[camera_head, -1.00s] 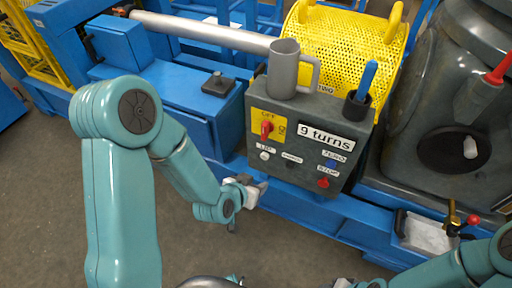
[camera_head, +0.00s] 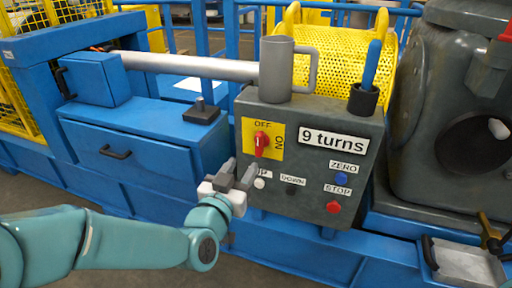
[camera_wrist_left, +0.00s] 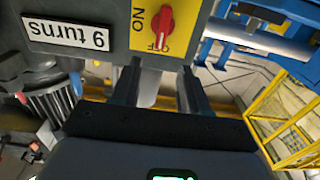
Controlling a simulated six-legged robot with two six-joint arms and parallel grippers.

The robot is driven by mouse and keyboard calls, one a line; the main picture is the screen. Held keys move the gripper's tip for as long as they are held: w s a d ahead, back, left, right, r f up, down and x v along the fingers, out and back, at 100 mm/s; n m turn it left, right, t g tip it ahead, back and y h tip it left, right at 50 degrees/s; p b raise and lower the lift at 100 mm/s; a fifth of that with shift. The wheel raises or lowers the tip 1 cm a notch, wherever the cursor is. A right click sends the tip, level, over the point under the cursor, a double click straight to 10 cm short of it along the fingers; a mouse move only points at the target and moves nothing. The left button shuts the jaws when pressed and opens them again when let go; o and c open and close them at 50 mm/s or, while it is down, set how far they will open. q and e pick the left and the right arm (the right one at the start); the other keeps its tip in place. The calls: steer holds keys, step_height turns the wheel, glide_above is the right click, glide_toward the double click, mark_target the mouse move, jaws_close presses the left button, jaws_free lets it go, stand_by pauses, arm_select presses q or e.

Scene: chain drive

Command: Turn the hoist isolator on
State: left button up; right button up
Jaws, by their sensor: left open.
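The hoist isolator is a red rotary knob (camera_head: 261,141) on a yellow plate (camera_head: 277,151) marked OFF at the top and ON at the right. The plate is on the front of a dark grey control box (camera_head: 300,118). The knob stands upright, in line with OFF. My left gripper (camera_head: 239,171) is open and empty, just below and left of the knob, not touching it. In the left wrist view the scene is upside down; the knob (camera_wrist_left: 160,24) shows beyond the open fingers (camera_wrist_left: 160,78). My right gripper is out of view.
A grey mug (camera_head: 275,72) and a dark cup (camera_head: 362,100) with a blue handle stand on the box. Below the knob are several buttons, including a red STOP button (camera_head: 333,207). A blue cabinet (camera_head: 150,165) is at the left. A metal tray (camera_head: 468,262) is at lower right.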

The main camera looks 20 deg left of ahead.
mark_target(258, 141)
arm_select(q)
steer(key=w+b, duration=0.1)
steer(key=w, duration=1.1)
steer(key=shift+d, duration=0.15)
steer(key=shift+s, duration=0.1)
jaws_close()
